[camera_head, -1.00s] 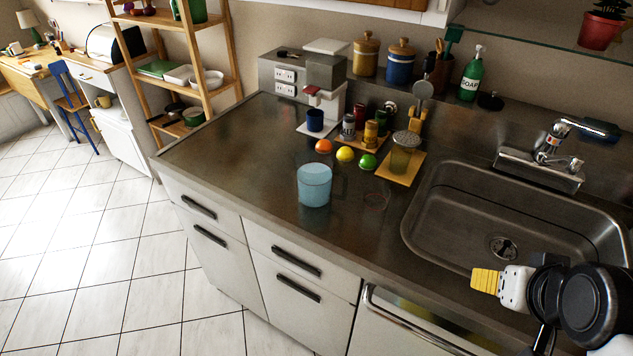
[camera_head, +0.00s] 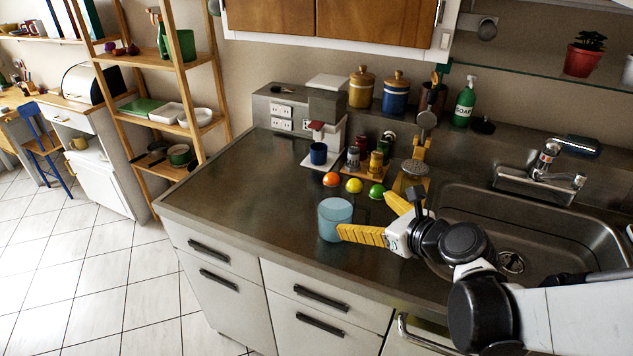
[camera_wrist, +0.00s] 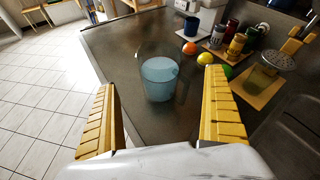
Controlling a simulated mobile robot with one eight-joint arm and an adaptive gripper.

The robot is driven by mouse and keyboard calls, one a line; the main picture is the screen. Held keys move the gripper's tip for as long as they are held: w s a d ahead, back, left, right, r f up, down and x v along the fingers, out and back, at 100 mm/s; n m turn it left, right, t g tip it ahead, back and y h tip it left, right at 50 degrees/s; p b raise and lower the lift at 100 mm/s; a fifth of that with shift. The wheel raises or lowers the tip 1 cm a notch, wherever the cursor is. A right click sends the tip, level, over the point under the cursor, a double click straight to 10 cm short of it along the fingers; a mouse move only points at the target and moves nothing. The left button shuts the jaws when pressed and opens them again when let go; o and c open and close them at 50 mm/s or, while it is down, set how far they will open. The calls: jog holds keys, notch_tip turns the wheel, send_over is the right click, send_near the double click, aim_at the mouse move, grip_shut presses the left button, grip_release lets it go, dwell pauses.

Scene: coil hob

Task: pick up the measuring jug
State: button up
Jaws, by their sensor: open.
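The measuring jug (camera_head: 334,219) is a clear vessel that looks pale blue in its lower part. It stands upright on the dark metal counter in the head view, left of the sink. In the wrist view the jug (camera_wrist: 160,78) is ahead of my gripper, centred between the fingers, with its clear upper wall visible above the blue. My gripper (camera_head: 374,218) has yellow fingers spread wide and empty. One finger overlaps the jug's lower right edge in the head view. In the wrist view the open fingers (camera_wrist: 160,108) stand on either side, short of the jug.
Orange (camera_head: 331,179), yellow (camera_head: 354,185) and green (camera_head: 377,191) round fruits lie behind the jug. A dark blue mug (camera_head: 319,153) and spice jars (camera_head: 376,163) stand further back. The sink (camera_head: 455,205) is at the right. The counter (camera_head: 235,205) left of the jug is clear.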

jog(key=a+m, duration=0.1)
jog(key=m, duration=0.1)
jog(key=b, duration=0.4)
send_near(326, 195)
jog(key=x, duration=0.4)
jog(key=shift+w+a+f, duration=0.1)
jog(key=shift+f, duration=0.25)
jog(key=shift+r+y, duration=0.1)
jog(key=shift+y, duration=0.2)
jog(key=c, duration=1.3)
